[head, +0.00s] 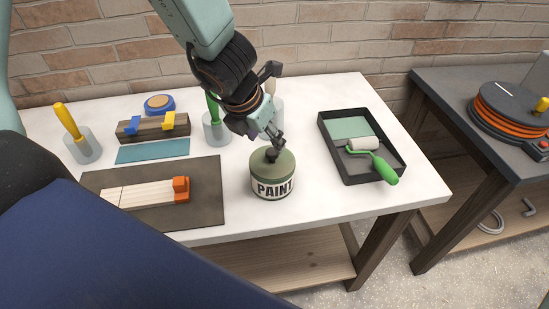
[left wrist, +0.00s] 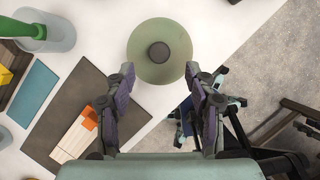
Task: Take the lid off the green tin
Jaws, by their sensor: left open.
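The green tin (head: 273,187), labelled PAINT, stands upright near the front edge of the white bench. Its green lid (head: 286,161) is on it, with a dark round knob (head: 271,154) in the middle. The left wrist view shows the lid (left wrist: 178,35) and knob (left wrist: 158,52) from above. My left gripper (head: 273,137) is just above the lid, close to the knob. In the left wrist view its fingers (left wrist: 159,72) are spread and empty, with the knob a little beyond the gap between the tips. I cannot tell whether they touch the lid. My right gripper is not in view.
A black tray (head: 347,175) with a green-handled roller (head: 384,168) lies right of the tin. Pots (head: 216,128) with tools stand behind. A dark side table (head: 450,125) holds an orange cable reel (head: 505,112).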

